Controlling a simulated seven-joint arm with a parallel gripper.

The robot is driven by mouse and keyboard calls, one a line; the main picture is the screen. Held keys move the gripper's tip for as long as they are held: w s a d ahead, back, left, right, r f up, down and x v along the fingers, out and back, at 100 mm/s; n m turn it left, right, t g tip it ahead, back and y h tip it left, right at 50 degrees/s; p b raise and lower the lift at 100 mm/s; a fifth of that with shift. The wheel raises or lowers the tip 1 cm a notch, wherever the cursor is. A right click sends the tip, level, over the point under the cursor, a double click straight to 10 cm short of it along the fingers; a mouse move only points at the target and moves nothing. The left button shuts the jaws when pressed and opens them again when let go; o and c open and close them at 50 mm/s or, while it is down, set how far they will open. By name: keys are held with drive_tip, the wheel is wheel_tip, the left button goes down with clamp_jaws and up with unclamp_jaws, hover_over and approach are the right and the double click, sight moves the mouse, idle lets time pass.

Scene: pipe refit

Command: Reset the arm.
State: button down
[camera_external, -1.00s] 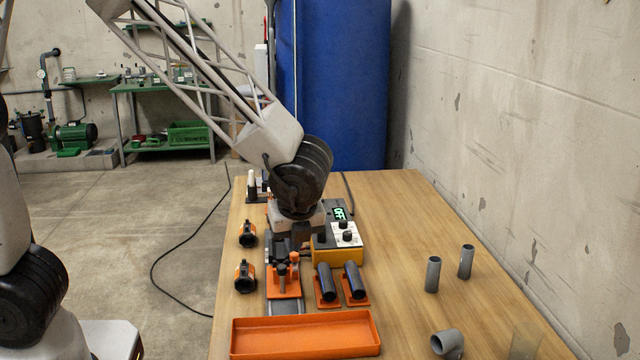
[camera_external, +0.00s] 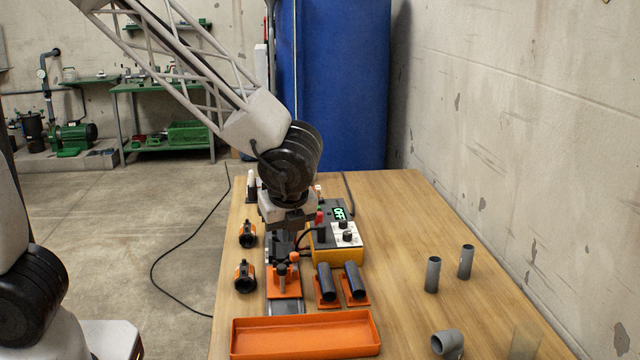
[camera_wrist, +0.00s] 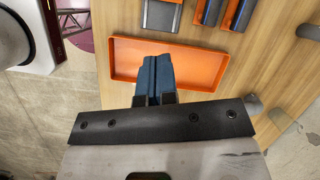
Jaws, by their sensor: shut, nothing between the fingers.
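My gripper (camera_wrist: 154,84) shows in the wrist view with its two blue-grey fingers pressed together and nothing between them. In that view the fingers overlap the orange tray (camera_wrist: 207,68) on the table below. In the external view my arm comes down from the upper left, and the wrist is above the orange fixture row, left of the yellow control box (camera_external: 326,256).
The orange tray is empty at the table's front. Two dark tubes in orange holders (camera_external: 327,284) stand behind it. Two grey pipes (camera_external: 432,274) stand upright at right, with a grey elbow (camera_external: 447,342) in front. Two orange-black clamps (camera_external: 246,277) lie at left.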

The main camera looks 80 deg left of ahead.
drive_tip(key=s+d+r+n+t+h, duration=0.1)
drive_tip(key=s+d+r+n+h, duration=0.1)
drive_tip(key=s+d+r+n, duration=0.2)
drive_tip(key=s+d+r+n+t+h, duration=0.2)
drive_tip(key=s+r+n, duration=0.7)
drive_tip(key=s, duration=0.9)
drive_tip(key=shift+d+r+n, duration=0.4)
drive_tip(key=shift+d+n, duration=0.1)
drive_tip(key=shift+d, duration=0.55)
drive_tip(key=shift+w, duration=0.1)
drive_tip(key=w+a+f+m+g+y, duration=0.1)
drive_tip(key=w+f+m+g+y, duration=0.1)
drive_tip(key=w+f+m+y, duration=0.2)
drive_tip(key=w+f+m+g+y, duration=0.2)
drive_tip(key=w+f+m+y, duration=0.3)
drive_tip(key=w+f+m, duration=0.6)
drive_tip(key=w+f, duration=0.4)
drive_tip(key=w, duration=0.5)
drive_tip(key=shift+a, duration=0.35)
drive_tip(key=shift+a+f, duration=0.1)
drive_tip(key=shift+f, duration=0.1)
